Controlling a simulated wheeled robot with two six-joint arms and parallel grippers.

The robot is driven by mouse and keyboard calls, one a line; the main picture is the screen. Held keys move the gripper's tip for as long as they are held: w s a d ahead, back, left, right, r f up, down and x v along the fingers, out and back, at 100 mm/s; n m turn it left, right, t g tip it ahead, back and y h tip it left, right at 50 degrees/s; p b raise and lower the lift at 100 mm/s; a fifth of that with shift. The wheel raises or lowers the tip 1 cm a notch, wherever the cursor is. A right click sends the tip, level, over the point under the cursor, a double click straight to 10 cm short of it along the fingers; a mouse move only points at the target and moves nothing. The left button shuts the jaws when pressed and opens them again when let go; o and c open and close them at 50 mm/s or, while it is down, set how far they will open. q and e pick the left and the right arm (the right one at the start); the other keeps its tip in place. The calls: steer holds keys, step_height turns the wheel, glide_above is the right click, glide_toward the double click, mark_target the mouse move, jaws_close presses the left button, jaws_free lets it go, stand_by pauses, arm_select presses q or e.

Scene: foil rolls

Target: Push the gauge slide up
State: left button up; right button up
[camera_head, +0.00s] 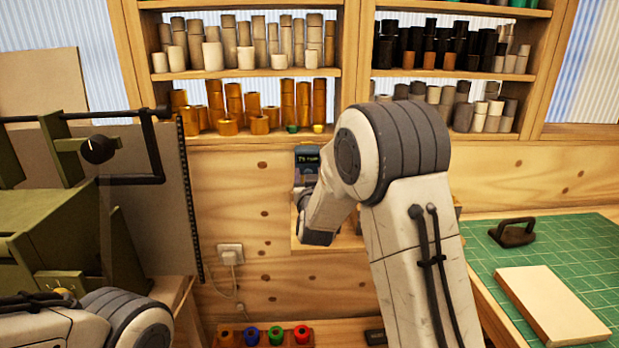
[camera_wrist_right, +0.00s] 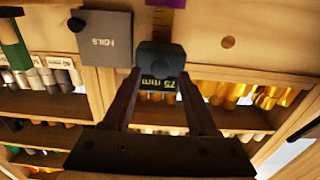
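The gauge slide is a dark block with a small "75 mm" readout, mounted on the wooden back panel. In the head view the gauge slide (camera_head: 307,157) shows just left of my right arm, below the middle shelf. In the wrist view the slide (camera_wrist_right: 160,60) sits between the fingertips of my right gripper (camera_wrist_right: 160,78), which appear to touch both its sides. A brass-coloured scale strip (camera_wrist_right: 165,20) runs out from the slide there. In the head view my right forearm and wrist hide most of the right gripper. My left arm shows at the lower left, its gripper not clearly visible.
Shelves of foil rolls (camera_head: 245,85) are above the panel. A grey "FOILS" plate (camera_wrist_right: 105,38) is beside the slide. A green machine (camera_head: 60,220) stands left. A green cutting mat (camera_head: 590,265) with a pale board (camera_head: 552,302) lies right. A socket (camera_head: 230,254) is below left.

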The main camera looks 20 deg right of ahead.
steer(key=shift+f, duration=0.1)
steer(key=shift+s, duration=0.2)
steer(key=b+v, duration=0.3)
steer(key=v, duration=0.7)
steer(key=shift+a, duration=0.15)
steer(key=s+a+f+n+g+y, duration=0.35)
steer(key=s+a+f, duration=0.2)
steer(key=a, duration=0.35)
steer(key=s+a+f+n+g+y, duration=0.35)
steer(key=s+a+g+y, duration=0.2)
steer(key=a, duration=0.45)
steer(key=s+d+f+n+g+h, duration=0.1)
steer(key=s+g, duration=0.3)
steer(key=s, duration=0.8)
steer(key=s+d+f+n+g+h, duration=0.1)
steer(key=s+f+g, duration=0.3)
steer(key=s, duration=0.8)
steer(key=shift+n+h, duration=0.5)
steer(key=shift+n, duration=0.3)
